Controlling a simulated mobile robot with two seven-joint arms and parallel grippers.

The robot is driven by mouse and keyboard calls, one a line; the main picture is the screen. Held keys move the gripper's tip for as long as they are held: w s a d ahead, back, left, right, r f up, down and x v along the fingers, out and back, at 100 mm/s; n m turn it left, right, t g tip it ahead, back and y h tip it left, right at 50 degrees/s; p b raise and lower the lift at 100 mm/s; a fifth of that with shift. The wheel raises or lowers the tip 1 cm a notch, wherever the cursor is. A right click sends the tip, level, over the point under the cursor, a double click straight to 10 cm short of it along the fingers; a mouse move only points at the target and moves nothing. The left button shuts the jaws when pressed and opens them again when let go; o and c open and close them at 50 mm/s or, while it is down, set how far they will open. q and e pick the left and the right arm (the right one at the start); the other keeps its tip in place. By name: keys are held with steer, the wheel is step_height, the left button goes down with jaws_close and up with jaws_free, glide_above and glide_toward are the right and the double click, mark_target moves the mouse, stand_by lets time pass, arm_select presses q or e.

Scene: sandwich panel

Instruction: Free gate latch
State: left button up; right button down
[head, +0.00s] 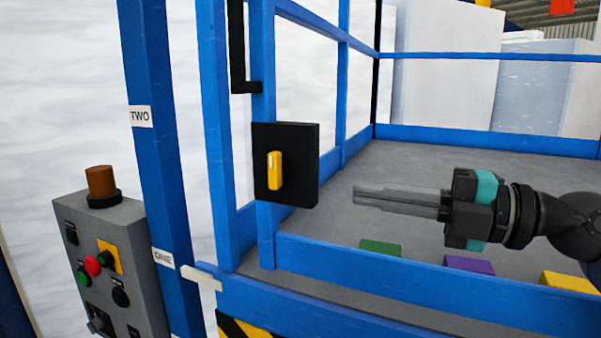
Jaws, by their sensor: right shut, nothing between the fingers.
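The gate latch is a black square plate (300,168) on the blue gate frame, with an upright yellow knob (275,170) on its face. My right gripper (355,195) comes in from the right, its fingers pointing left. It is shut and empty, a little to the right of the black plate and apart from it in the picture. The knob is on the plate's left part, clear of the gripper. My left gripper is not in view.
A grey control box (115,255) with buttons stands at the left, beside a blue post (155,170) labelled TWO and ONE. Blue rails (430,280) enclose a grey floor (420,165). Green (380,248), purple (468,265) and yellow (568,282) blocks show behind the front rail.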

mark_target(279, 181)
steer(key=p+x, duration=0.3)
steer(key=x, duration=0.5)
steer(key=shift+w+a+r, duration=0.15)
steer(key=shift+a, duration=0.2)
steer(key=shift+w+a+p, duration=0.3)
steer(key=shift+w+a, duration=0.05)
steer(key=shift+a, duration=0.25)
